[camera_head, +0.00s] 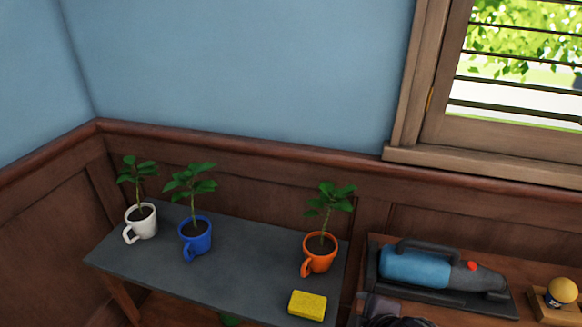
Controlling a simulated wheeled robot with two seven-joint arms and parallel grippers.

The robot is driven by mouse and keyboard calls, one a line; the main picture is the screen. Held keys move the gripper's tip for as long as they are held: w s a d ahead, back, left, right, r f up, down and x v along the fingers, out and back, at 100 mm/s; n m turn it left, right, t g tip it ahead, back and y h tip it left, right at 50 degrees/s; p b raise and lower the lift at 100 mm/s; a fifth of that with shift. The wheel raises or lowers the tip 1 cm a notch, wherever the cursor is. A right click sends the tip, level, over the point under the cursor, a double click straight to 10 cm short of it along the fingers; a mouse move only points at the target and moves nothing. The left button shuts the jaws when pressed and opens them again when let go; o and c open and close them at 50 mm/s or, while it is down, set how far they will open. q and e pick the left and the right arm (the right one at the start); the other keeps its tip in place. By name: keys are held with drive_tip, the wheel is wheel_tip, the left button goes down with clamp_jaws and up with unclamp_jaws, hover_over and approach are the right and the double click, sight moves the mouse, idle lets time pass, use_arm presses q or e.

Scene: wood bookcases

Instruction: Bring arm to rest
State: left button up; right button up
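Neither of my grippers shows in the head view, and no part of either arm is visible. A dark grey tabletop (145,263) stands in the corner. On it, from left to right, stand a white mug (146,226), a blue mug (200,240) and an orange mug (320,260), each upright with a small green plant growing from dark soil. A yellow sponge (307,305) lies flat near the front right edge of the tabletop.
To the right, a brown wooden surface (400,308) holds a blue and grey handheld vacuum (420,268) on a dark base. A yellow ball-like object (562,290) sits on a wooden stand at far right. Panelled walls and a window (520,60) bound the back.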

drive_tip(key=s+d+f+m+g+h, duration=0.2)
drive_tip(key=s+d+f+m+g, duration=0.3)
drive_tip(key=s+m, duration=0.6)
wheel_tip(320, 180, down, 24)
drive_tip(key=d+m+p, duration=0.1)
drive_tip(key=p, duration=0.3)
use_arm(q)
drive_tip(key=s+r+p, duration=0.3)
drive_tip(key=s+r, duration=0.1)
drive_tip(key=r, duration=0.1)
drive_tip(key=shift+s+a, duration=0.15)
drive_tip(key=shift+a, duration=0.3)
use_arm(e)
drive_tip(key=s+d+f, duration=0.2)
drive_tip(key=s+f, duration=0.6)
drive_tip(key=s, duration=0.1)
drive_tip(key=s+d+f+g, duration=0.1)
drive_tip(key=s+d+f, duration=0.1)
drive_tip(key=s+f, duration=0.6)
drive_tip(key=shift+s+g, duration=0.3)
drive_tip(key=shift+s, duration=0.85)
